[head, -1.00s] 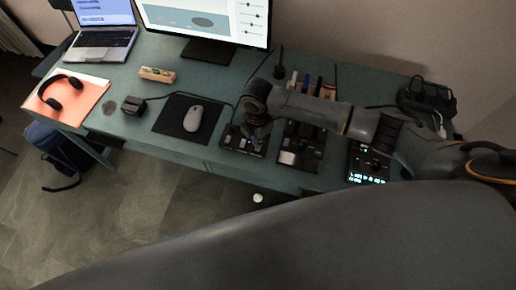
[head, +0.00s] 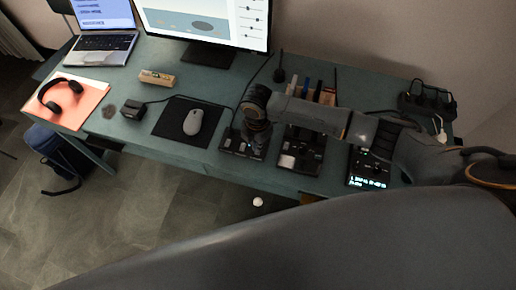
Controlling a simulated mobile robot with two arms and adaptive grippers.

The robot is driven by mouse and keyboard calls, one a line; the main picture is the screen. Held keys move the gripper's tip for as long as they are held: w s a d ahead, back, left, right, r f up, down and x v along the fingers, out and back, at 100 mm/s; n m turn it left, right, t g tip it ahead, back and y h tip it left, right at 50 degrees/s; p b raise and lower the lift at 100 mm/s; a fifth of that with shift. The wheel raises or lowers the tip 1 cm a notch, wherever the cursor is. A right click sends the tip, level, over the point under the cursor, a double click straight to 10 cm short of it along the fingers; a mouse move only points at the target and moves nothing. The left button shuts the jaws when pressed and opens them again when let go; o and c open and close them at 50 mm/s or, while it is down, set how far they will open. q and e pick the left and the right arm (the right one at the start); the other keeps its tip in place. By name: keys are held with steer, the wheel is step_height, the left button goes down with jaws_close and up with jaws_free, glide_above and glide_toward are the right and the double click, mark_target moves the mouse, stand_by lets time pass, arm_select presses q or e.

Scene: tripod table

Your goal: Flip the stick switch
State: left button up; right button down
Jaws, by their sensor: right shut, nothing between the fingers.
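A row of dark control panels stands along the desk's front edge at the right. My right gripper (head: 256,138) points down over the left panel (head: 236,150), its fingers shut and empty. The fingertips hide part of that panel. Whether they touch it, I cannot tell. A middle panel (head: 291,163) with a pale patch lies beside it, partly under my right forearm. A right panel (head: 362,164) has a lit display. The stick switch cannot be made out clearly at this size. My left gripper is out of view.
The teal desk (head: 155,108) also holds a mouse (head: 193,121) on a black pad (head: 170,126), a monitor (head: 207,20), a laptop (head: 104,42), headphones (head: 62,95) and a small black box (head: 133,109). A power strip (head: 428,104) lies at the back right.

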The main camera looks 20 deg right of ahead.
stand_by(0.6)
steer(key=shift+f+b, duration=0.6)
steer(key=shift+f, duration=0.35)
steer(key=shift+r, duration=0.1)
stand_by(0.4)
step_height(320, 180, up, 7)
steer(key=p, duration=0.7)
steer(key=shift+p, duration=0.35)
